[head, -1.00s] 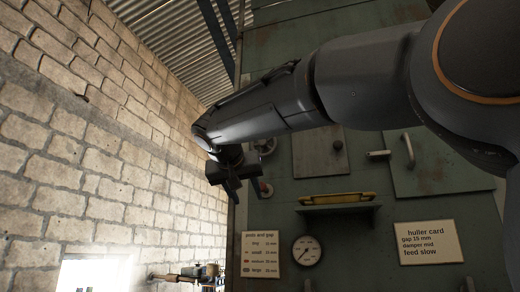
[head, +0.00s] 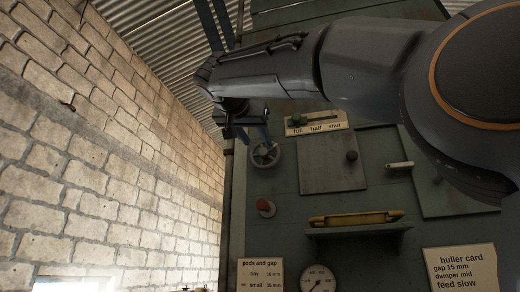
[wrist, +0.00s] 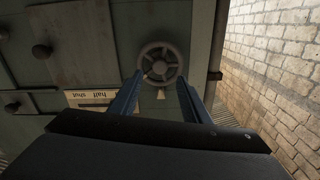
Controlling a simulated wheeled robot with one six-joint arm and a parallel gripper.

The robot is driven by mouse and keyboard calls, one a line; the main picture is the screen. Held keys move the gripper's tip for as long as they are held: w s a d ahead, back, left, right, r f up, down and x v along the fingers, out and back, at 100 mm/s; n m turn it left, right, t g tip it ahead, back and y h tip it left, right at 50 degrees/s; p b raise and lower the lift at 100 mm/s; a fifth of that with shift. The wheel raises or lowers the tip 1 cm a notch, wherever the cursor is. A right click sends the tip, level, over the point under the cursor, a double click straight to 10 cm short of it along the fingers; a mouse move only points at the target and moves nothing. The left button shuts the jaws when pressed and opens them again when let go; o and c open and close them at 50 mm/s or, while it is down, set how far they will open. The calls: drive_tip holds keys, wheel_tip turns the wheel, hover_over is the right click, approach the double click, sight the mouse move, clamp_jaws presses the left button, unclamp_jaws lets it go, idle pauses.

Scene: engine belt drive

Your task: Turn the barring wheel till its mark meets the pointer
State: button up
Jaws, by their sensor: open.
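The barring wheel (head: 265,155) is a small grey spoked handwheel on the green machine's left side. In the wrist view the wheel (wrist: 160,62) is ahead of my gripper, just beyond the fingertips and roughly centred between them. A pale triangle, seemingly the pointer (wrist: 160,95), shows beside its rim. I cannot make out a mark on the wheel. My gripper (wrist: 160,80) is open and empty, its two blue fingers spread. In the head view my gripper (head: 246,136) is above and left of the wheel, covering the pointer area.
A red knob (head: 266,207) sits below the wheel. A labelled slider plate (head: 316,125) with a green knob is to the upper right. A yellow bar (head: 355,218) lies on a shelf, with a gauge (head: 318,280) below. A brick wall (head: 110,170) stands left.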

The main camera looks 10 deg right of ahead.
sight(263, 151)
drive_tip(key=p+x, duration=0.2)
drive_tip(key=x, duration=0.3)
drive_tip(key=shift+r+p, duration=0.1)
drive_tip(key=shift+p, duration=0.2)
drive_tip(key=shift+w+d+p, duration=0.3)
drive_tip(key=shift+w+d, duration=0.05)
drive_tip(key=shift+w, duration=0.3)
drive_tip(key=c, duration=1)
